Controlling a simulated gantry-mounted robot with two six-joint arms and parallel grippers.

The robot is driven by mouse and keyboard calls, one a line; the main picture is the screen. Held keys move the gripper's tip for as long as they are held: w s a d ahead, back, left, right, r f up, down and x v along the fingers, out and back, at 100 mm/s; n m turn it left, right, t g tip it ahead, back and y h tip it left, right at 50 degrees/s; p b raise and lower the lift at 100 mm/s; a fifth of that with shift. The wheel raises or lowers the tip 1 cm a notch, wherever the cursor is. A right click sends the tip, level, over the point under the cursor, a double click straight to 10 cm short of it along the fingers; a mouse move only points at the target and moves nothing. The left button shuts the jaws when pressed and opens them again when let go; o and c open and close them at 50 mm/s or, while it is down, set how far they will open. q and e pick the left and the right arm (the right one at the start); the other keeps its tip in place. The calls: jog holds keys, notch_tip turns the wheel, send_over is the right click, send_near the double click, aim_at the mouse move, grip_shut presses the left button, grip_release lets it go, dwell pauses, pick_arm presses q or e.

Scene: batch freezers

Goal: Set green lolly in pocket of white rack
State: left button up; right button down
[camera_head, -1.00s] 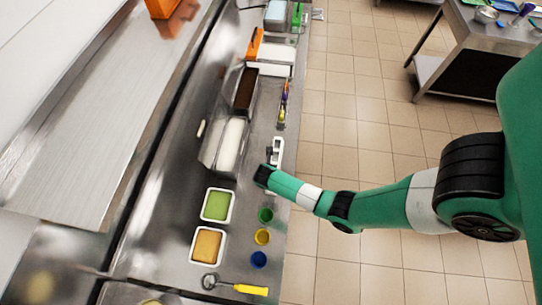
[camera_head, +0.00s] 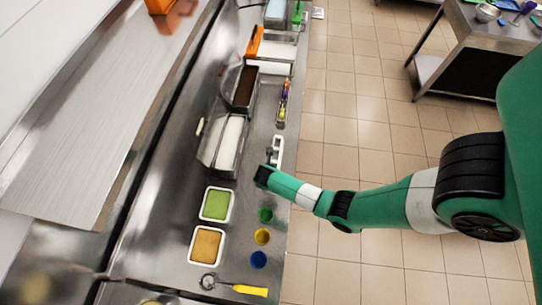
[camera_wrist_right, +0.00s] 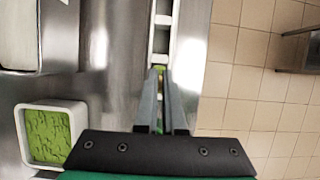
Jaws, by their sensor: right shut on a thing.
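The white rack (camera_head: 278,146) lies along the right edge of the steel counter, and its pockets show ahead of the fingers in the right wrist view (camera_wrist_right: 163,35). My right gripper (camera_head: 270,158) is over the near end of the rack. In the right wrist view its fingers (camera_wrist_right: 160,78) are shut on the green lolly (camera_wrist_right: 159,70), of which only a small yellow-green piece shows between the tips. The rest of the lolly is hidden by the fingers. I cannot tell whether it touches the rack. My left gripper is not in view.
A green tub (camera_head: 216,204) and an orange tub (camera_head: 206,246) stand left of my right arm. Green (camera_head: 265,215), yellow (camera_head: 262,236) and blue (camera_head: 259,259) cups line the counter edge. A yellow-handled scoop (camera_head: 250,290) lies at the front. White and brown bins stand beyond.

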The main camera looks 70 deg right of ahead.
jog(key=shift+f+b, duration=0.35)
jog(key=shift+f, duration=0.35)
dwell(0.8)
jog(key=c, duration=0.9)
grip_release()
jog(key=shift+c, duration=0.2)
jog(key=p+v, duration=0.2)
jog(key=v, duration=0.9)
jog(key=shift+r+p, duration=0.25)
jog(key=shift+p, duration=0.1)
jog(key=shift+a, duration=0.15)
